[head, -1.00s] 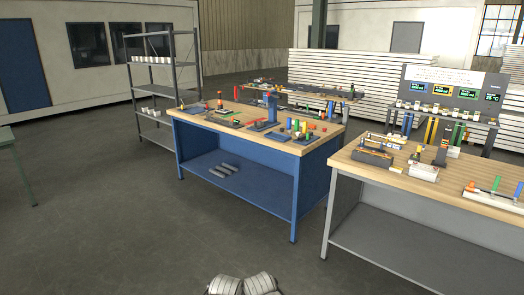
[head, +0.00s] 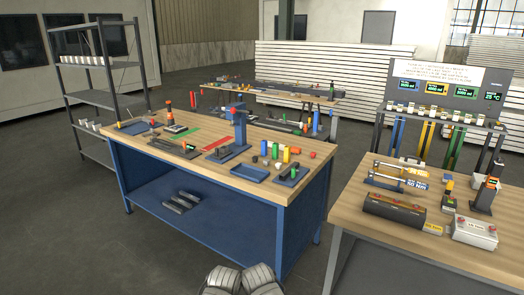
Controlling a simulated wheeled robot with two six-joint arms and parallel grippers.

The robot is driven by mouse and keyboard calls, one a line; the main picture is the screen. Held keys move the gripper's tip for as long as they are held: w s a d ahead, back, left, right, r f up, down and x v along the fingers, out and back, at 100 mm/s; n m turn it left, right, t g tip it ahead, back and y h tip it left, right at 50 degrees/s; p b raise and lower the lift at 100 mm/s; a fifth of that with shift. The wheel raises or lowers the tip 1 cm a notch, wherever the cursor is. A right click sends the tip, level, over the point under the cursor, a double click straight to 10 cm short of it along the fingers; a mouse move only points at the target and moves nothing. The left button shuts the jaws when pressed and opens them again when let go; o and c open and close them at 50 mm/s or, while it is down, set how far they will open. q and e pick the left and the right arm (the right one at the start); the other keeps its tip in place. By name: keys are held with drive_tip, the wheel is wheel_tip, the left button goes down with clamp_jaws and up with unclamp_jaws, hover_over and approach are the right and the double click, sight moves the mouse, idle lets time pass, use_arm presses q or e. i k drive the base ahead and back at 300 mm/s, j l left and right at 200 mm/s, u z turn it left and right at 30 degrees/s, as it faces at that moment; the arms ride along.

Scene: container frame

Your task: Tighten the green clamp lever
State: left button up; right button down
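I cannot make out a green clamp lever for certain. A small green upright piece (head: 294,173) stands on a dark blue base at the front right of the blue workbench (head: 215,225); it is too small to tell whether it is a lever. A green block (head: 276,152) stands beside an orange and a yellow one on the same bench. Two pale rounded parts of my own body show at the bottom centre. Neither gripper's fingers are in view.
A second wooden-topped table (head: 352,216) at right holds a dark box (head: 394,214) and a white battery-like box (head: 474,231). A grey shelf rack (head: 100,97) stands at left. Dark floor is free in front of the blue bench, with a gap between the tables.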

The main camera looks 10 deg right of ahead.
sight(294, 171)
drive_tip(key=i+u, duration=0.1)
drive_tip(key=i, duration=0.5)
drive_tip(key=i+l+u, duration=0.15)
drive_tip(key=i, duration=0.45)
drive_tip(key=i+l+u, duration=0.1)
drive_tip(key=i, duration=0.5)
